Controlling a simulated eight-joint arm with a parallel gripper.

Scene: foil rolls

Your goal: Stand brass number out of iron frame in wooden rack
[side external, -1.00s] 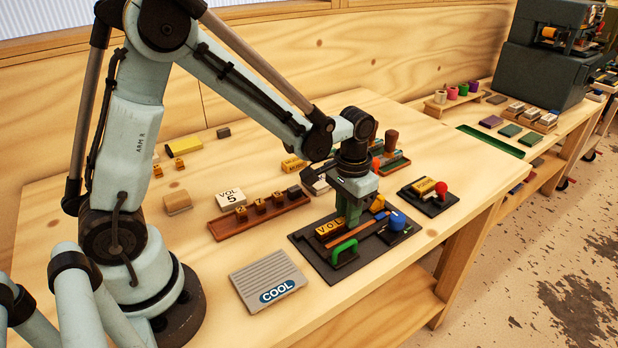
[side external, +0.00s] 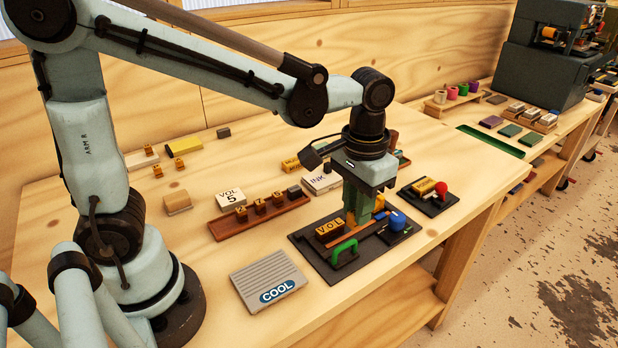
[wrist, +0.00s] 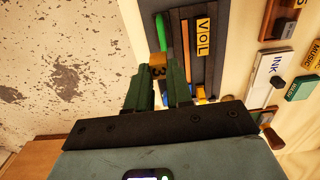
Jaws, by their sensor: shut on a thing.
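The iron frame (side external: 312,257) lies flat on the bench, with brass letters V, O, L (side external: 330,229) standing in it; they also show in the wrist view (wrist: 203,37). My gripper (wrist: 157,82) is shut on a brass number 3 (wrist: 158,67), held between its green fingertips. In the side view my gripper (side external: 357,222) points down over the frame's middle and hides the number. I cannot tell how far the number is above the frame. The reddish wooden rack (side external: 232,231) lies left of the frame with several brass pieces and a dark block in it.
The frame carries a green handle (side external: 343,253) and a blue knob (side external: 397,221). Near the rack stand a VOL 5 block (side external: 230,200) and a white INK box (side external: 322,181). A grey COOL plate (side external: 267,279) lies in front. A dark tray with a red knob (side external: 441,188) is at right.

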